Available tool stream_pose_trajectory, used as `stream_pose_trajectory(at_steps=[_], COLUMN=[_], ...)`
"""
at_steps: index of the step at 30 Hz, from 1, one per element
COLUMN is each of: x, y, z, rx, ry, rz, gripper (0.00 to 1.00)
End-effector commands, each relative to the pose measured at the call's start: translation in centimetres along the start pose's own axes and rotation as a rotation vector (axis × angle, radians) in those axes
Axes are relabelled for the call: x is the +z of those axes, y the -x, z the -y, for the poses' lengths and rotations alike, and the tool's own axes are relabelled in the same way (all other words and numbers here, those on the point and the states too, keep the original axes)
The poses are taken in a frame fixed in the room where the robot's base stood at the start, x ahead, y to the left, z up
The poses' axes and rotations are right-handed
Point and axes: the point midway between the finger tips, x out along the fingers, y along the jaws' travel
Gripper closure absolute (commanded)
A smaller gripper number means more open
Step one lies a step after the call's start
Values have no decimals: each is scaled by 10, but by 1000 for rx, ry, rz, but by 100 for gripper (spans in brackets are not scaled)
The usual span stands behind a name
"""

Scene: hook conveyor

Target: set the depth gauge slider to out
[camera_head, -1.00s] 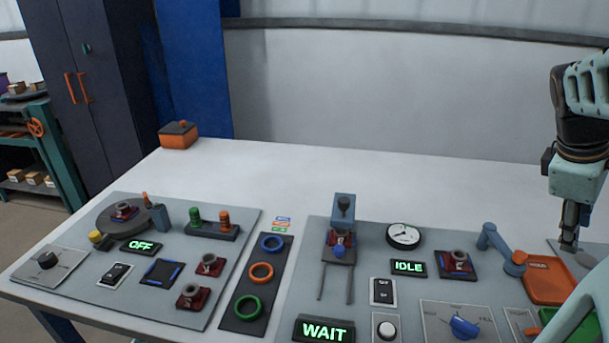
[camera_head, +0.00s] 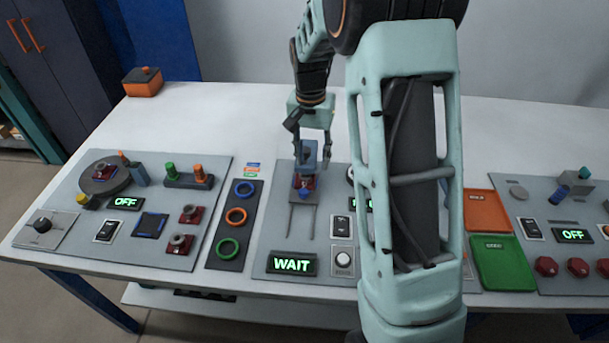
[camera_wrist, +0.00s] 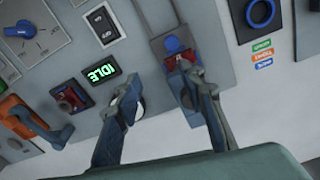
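No label naming the depth gauge is readable. A grey slide-like fixture (camera_head: 303,202) stands on the middle panel, with two thin rods toward the front, a red part and a blue knob (camera_head: 304,192). A blue-grey block (camera_head: 308,152) rises at its back. The knob also shows in the wrist view (camera_wrist: 173,45). My gripper (camera_head: 312,148) is over the fixture's back end, pointing down, fingers apart. In the wrist view my gripper (camera_wrist: 165,115) is open and empty; one finger overlaps the fixture and the other the round dial (camera_wrist: 137,108). Contact cannot be told.
An IDLE display (camera_wrist: 102,72), a red-topped socket (camera_wrist: 70,97) and a blue rotary knob (camera_wrist: 18,28) lie on the same panel. Colored rings (camera_head: 236,217) stand left of it. My arm hides the panel's right part.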

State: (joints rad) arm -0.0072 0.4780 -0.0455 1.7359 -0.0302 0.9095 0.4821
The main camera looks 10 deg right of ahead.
Motion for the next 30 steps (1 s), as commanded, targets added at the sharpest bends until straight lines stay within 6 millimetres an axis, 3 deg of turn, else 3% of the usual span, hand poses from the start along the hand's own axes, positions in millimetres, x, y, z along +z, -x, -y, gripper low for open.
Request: stream_pose_trajectory(at_steps=[3, 6, 11, 21, 30], x=[10, 13, 15, 17, 17], y=[-4, -10, -30, -93, -114], z=[19, 24, 24, 26, 27], rx=[-25, -30, -29, -29, -30], ry=[-63, -82, -82, -80, -80], rz=[32, 41, 44, 43, 39], gripper=[63, 63, 63, 63, 63])
